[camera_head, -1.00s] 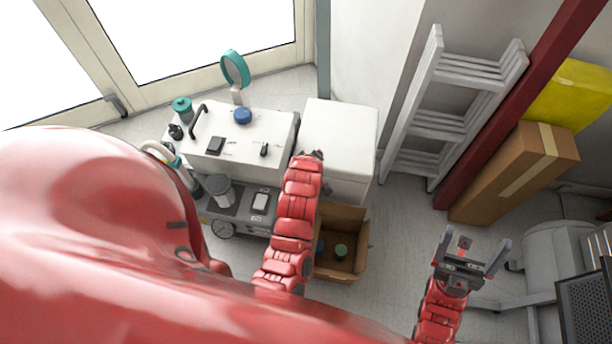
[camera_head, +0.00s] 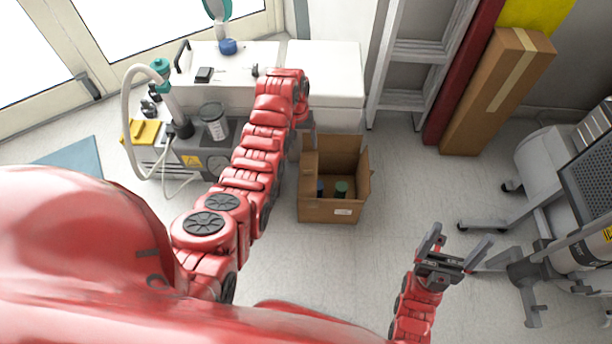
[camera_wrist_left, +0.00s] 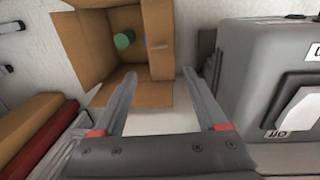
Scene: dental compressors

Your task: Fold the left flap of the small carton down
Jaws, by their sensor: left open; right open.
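The small carton (camera_head: 328,211) stands open on the floor in the head view, its flaps standing up or leaning outward. Its left flap (camera_head: 308,163) is up. Inside are a green-topped item (camera_head: 341,188) and a dark blue one (camera_head: 320,187). My left gripper is mostly hidden behind its wrist in the head view, close to the carton's far left corner. In the left wrist view my left gripper (camera_wrist_left: 160,78) is open and empty, its fingers pointing towards the carton (camera_wrist_left: 95,55) and its flaps. My right gripper (camera_head: 455,245) is open and empty, right of the carton and apart from it.
A white cabinet (camera_head: 325,70) stands behind the carton. A grey machine (camera_head: 195,155) with hoses is at left. A ladder (camera_head: 415,50) and a tall brown box (camera_head: 500,90) lean at back right. A grey wheeled unit (camera_head: 555,165) stands at right. Floor between is clear.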

